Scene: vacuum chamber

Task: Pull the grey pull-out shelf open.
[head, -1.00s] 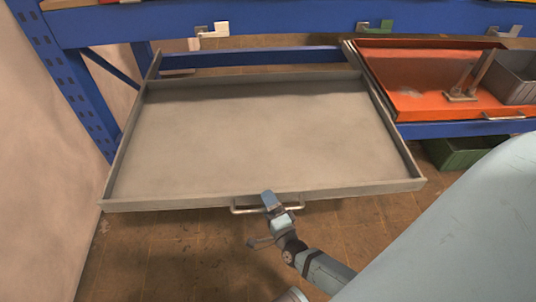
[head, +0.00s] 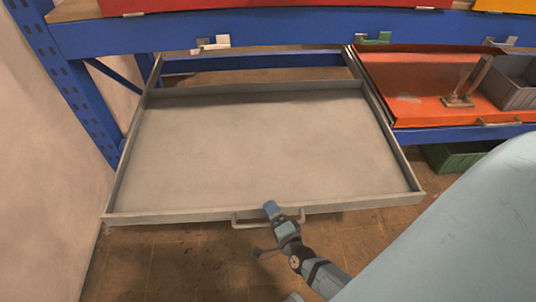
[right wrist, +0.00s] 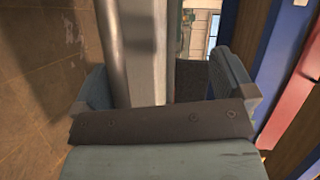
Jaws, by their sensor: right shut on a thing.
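The grey pull-out shelf (head: 262,209) is an empty shallow tray that stands far out from the blue rack, to the left of the orange shelf. Its bar handle (head: 244,223) is at the middle of the front edge. My right gripper (head: 272,209) is at the handle's right part, shut on it. In the right wrist view, the grey bar (right wrist: 111,50) runs between the two blue fingers of my right gripper (right wrist: 165,85). Part of the handle is hidden behind the fingers. My left gripper is not in view.
The orange shelf (head: 402,112), on the right, holds a metal stand (head: 458,101) and a grey bin (head: 516,84). A green crate (head: 455,157) stands below it. A pale wall (head: 50,150) is close on the left. The floor in front is clear.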

